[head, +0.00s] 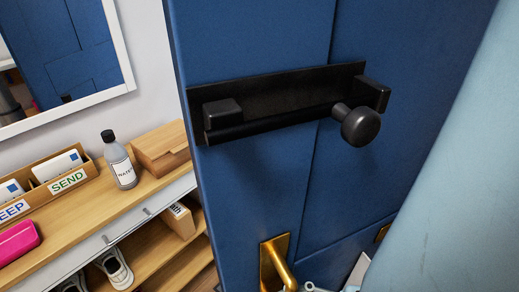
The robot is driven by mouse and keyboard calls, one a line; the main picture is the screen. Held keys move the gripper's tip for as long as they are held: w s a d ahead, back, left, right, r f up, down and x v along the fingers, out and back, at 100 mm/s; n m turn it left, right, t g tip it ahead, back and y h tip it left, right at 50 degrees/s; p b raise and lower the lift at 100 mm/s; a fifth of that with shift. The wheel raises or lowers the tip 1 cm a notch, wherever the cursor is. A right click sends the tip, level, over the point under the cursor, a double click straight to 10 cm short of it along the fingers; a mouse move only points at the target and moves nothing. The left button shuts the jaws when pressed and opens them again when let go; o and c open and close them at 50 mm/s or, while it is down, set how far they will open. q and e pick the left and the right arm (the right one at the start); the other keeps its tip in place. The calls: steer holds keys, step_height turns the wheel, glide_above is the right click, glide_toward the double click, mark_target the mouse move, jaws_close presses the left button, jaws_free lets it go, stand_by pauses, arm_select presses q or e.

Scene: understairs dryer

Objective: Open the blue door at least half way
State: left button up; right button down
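The blue door (245,190) fills the middle of the head view, close up. Its left edge stands clear in front of a wall and a shelf unit; I cannot tell how far it is open. A black sliding bolt (275,100) with a round knob (360,125) is mounted across its upper part. A brass handle (275,262) sits low on the door, cut off by the bottom edge. Small grey and white pieces show right of the handle; I cannot tell what they are. Neither gripper can be made out.
Left of the door, a wooden shelf unit (170,185) holds a bottle (119,160), a wooden box (161,147), a letter tray (70,187), a pink case (17,241) and shoes (115,268). A white-framed mirror (125,50) hangs above. A pale blue surface blocks the right side.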

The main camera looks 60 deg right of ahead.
steer(key=shift+s+a, duration=0.1)
steer(key=shift+s, duration=0.15)
steer(key=c, duration=1.5)
jaws_free()
steer(key=shift+s+d, duration=0.1)
steer(key=shift+d, duration=0.1)
steer(key=shift+o, duration=0.9)
steer(key=shift+a, duration=0.1)
steer(key=v, duration=1.2)
steer(key=shift+f, duration=0.1)
